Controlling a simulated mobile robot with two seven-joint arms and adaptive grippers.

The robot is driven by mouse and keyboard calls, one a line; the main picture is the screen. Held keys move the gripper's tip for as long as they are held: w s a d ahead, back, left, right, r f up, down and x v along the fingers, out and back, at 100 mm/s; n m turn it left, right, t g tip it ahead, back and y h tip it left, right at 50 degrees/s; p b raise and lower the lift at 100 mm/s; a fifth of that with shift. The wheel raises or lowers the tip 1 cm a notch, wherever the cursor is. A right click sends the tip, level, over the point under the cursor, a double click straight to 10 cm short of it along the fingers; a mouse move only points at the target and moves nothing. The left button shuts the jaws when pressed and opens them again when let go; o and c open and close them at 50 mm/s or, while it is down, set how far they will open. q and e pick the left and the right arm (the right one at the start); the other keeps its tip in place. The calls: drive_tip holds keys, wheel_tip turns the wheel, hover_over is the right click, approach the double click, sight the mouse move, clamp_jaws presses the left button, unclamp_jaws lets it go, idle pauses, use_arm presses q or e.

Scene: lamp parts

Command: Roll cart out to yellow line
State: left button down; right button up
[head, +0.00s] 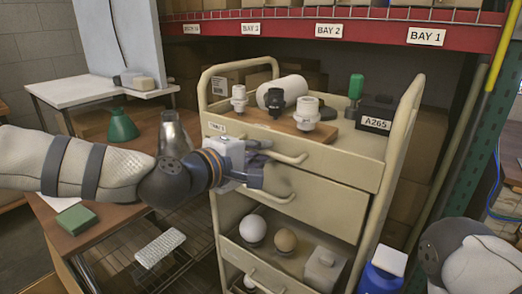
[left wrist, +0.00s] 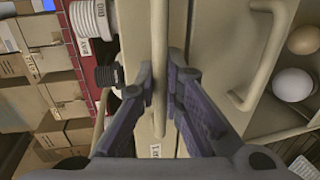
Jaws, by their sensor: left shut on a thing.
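The cream cart (head: 335,205) stands in the middle of the head view, with a raised top rail, drawers and an open lower part. My left gripper (head: 262,164) is at the cart's front, by the top drawer. In the left wrist view, my left gripper (left wrist: 160,92) is shut on the top drawer handle (left wrist: 158,50), one finger on each side of the bar. The second drawer handle (left wrist: 264,62) is free beside it. My right gripper is out of the picture; only part of that arm shows at the lower right. No yellow floor line shows.
Lamp sockets (head: 306,112) stand on a wooden board on the cart top, beside a green-capped item (head: 355,88) and a black A265 box (head: 376,121). Bulbs (head: 252,228) sit below. A wooden bench (head: 110,225) is at left; a red-beamed rack (head: 370,30) is behind.

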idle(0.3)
use_arm(q)
drive_tip(key=c, duration=1.7)
unclamp_jaws()
drive_tip(key=v, duration=1.2)
